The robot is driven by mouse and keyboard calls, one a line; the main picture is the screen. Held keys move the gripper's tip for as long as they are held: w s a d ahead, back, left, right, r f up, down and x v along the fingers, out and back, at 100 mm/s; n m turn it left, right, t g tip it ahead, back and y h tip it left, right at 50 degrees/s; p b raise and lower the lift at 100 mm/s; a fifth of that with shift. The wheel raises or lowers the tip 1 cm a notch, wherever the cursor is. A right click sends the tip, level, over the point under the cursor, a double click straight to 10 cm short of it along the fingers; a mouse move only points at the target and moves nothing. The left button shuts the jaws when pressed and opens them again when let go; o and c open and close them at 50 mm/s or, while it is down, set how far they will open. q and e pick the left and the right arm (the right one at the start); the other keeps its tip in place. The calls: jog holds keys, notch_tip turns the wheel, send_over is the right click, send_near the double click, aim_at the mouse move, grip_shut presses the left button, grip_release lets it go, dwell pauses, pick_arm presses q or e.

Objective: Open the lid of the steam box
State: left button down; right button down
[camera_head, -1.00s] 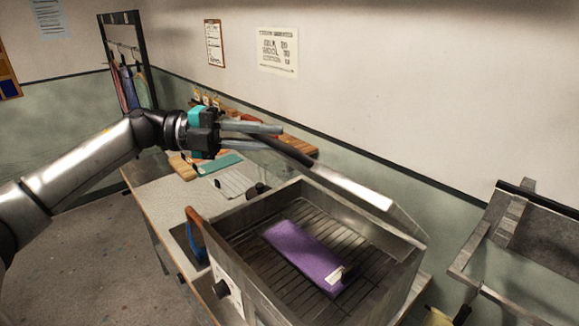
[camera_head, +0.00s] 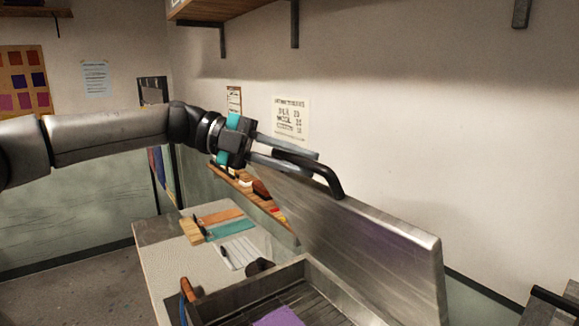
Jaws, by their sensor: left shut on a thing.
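The steam box (camera_head: 215,304) is a metal box at the bottom of the head view, with its near part cut off by the frame. Its metal lid (camera_head: 375,250) stands raised along the far side, with its broad inner face towards me. A black bar handle (camera_head: 331,180) sits at the lid's upper edge. My left gripper (camera_head: 308,164) is shut on this handle, its fingers on either side of the bar. A purple cloth (camera_head: 278,317) lies inside the box, mostly out of frame. My right gripper is not in view.
The bench (camera_head: 165,250) left of the box carries orange and teal strips and a white sheet (camera_head: 240,252). A wooden shelf with small items (camera_head: 260,190) runs along the wall behind the lid. A metal structure (camera_head: 555,300) stands at lower right.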

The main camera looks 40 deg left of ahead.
pick_arm(q)
jog(key=w+d+r+p, duration=0.1)
jog(key=w+d+r, duration=0.1)
jog(key=w, duration=0.3)
jog(key=w+d+r+p, duration=0.1)
jog(key=w+d+r, duration=0.1)
jog(key=w, duration=0.4)
jog(key=shift+w+r, duration=0.2)
jog(key=shift+w, duration=0.05)
jog(key=shift+d, duration=0.1)
jog(key=c, duration=0.8)
grip_release()
jog(key=shift+f, duration=0.1)
